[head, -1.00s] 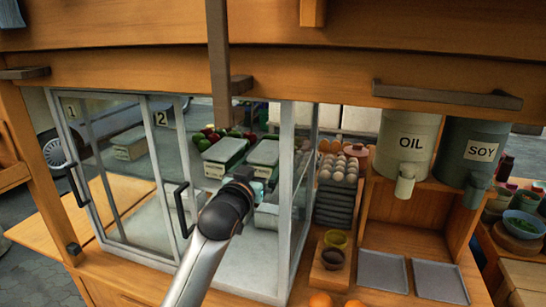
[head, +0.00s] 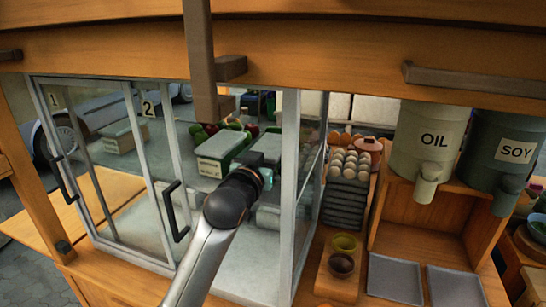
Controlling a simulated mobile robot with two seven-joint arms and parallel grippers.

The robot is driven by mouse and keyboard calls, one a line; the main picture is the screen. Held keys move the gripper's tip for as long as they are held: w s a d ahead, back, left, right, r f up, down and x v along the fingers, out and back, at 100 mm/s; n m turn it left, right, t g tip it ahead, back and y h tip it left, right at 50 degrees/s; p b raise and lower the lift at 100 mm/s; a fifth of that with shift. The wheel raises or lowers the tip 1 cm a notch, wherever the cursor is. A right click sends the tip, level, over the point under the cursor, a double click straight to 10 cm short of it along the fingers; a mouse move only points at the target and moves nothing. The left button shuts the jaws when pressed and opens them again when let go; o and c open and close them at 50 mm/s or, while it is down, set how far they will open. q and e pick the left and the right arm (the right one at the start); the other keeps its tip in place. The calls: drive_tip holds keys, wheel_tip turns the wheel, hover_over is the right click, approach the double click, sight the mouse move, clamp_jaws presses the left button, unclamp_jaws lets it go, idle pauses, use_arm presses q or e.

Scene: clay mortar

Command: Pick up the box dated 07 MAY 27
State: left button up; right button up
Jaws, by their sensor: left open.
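A glass cabinet stands in the middle of the head view, with doors marked 1 (head: 54,100) and 2 (head: 148,108). Inside it is a green and cream box (head: 219,152) with a label too small to read. A second similar box (head: 268,147) is right of it, partly behind my left gripper. Another box (head: 118,137) shows behind door 1. A lower pale box (head: 268,216) is partly hidden by my arm. My left gripper (head: 266,178) is open and reaches into the cabinet opening, in front of the boxes. My right gripper is not in view.
The cabinet's white corner post (head: 289,200) stands close to the right of my left arm. A black door handle (head: 176,212) is to the left. Egg trays (head: 346,185), bowls (head: 342,264), and OIL (head: 431,140) and SOY (head: 505,150) dispensers are at the right. A wooden beam crosses above.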

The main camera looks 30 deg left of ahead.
use_arm(q)
drive_tip(key=shift+s, duration=0.15)
drive_tip(key=shift+c, duration=0.2)
drive_tip(key=c, duration=1.3)
drive_tip(key=shift+r, duration=0.15)
